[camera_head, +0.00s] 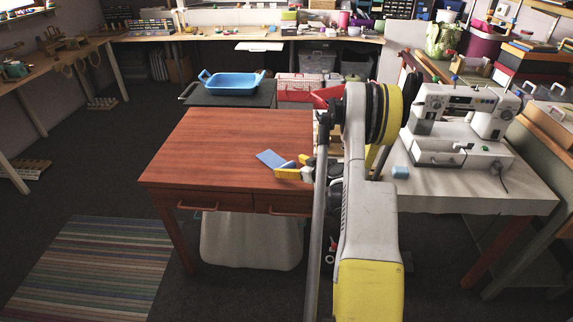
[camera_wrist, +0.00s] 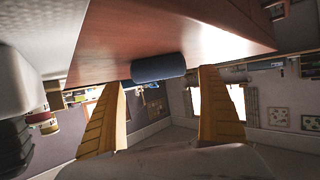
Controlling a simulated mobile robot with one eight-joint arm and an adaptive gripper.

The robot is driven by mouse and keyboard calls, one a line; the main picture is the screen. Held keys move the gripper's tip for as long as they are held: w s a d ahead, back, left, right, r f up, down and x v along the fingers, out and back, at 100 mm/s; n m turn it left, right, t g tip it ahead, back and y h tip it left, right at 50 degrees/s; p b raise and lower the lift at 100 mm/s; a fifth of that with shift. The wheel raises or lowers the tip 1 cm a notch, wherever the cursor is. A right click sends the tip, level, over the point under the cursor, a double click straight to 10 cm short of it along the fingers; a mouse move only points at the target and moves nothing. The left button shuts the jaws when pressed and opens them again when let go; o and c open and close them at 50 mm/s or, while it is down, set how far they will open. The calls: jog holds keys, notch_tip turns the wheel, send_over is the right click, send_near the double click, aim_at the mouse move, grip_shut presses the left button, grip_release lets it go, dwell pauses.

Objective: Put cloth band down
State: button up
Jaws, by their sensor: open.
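The cloth band appears to be the blue strip (camera_head: 270,159) lying near the right side of the reddish wooden table (camera_head: 225,140). In the wrist view a dark blue, rolled-looking piece (camera_wrist: 158,68), apparently the same thing, rests against the wooden surface (camera_wrist: 150,35), beyond and between my fingertips. My gripper (camera_head: 292,170) is low over the table, just right of the blue strip. Its two yellow fingers also show in the wrist view (camera_wrist: 162,80), wide apart with a gap between them. Whether a finger touches the band I cannot tell.
A white-covered table with a sewing machine (camera_head: 462,112) and a small light blue block (camera_head: 400,172) stands to the right. A blue basket (camera_head: 231,83) sits on a dark stand behind. The left of the wooden table is clear. My arm hides its right edge.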

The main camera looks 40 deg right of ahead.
jog(key=v, duration=0.9)
jog(key=shift+s+r, duration=0.15)
jog(key=shift+s, duration=0.2)
jog(key=w+a+r+g+y, duration=0.1)
jog(key=w+a+r+g, duration=0.1)
jog(key=a+r, duration=0.8)
jog(key=w+a+r+g+y, duration=0.2)
jog(key=a+r, duration=0.2)
jog(key=a, duration=1.1)
jog(key=s+a+r+g+h, duration=0.1)
jog(key=s+a+r, duration=0.1)
jog(key=s+a, duration=0.6)
jog(key=s+a+r+g, duration=0.1)
jog(key=s+a+r, duration=0.1)
jog(key=s+a, duration=0.6)
jog(key=shift+s+a+n+h, duration=0.35)
jog(key=shift+a+n+h, duration=0.05)
jog(key=shift+a, duration=0.6)
